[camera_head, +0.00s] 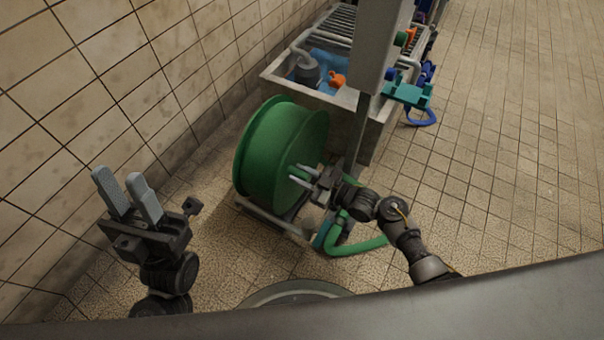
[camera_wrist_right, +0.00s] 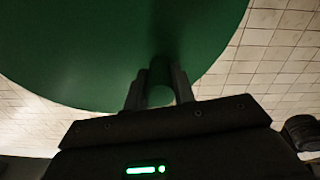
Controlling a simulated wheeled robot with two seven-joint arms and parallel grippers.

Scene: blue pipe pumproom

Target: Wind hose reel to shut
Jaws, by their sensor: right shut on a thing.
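The green hose reel (camera_head: 268,150) stands on a low frame on the floor, near the tiled wall. Its disc side also fills the upper part of the right wrist view (camera_wrist_right: 90,50). My right gripper (camera_head: 297,175) is at the reel's right face. In the right wrist view its fingers are shut on a green crank handle (camera_wrist_right: 160,95) that sticks out from the disc. A green hose (camera_head: 358,247) curves along the floor below my right arm. My left gripper (camera_head: 128,192) is raised at the left, away from the reel, with its fingers apart and nothing between them.
A concrete basin (camera_head: 375,110) with a pump (camera_head: 306,70) and an orange fitting (camera_head: 337,79) stands behind the reel. A grey post (camera_head: 379,45) rises beside it. A teal valve part (camera_head: 408,94) is to its right. The tiled floor (camera_head: 510,170) at right is clear.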

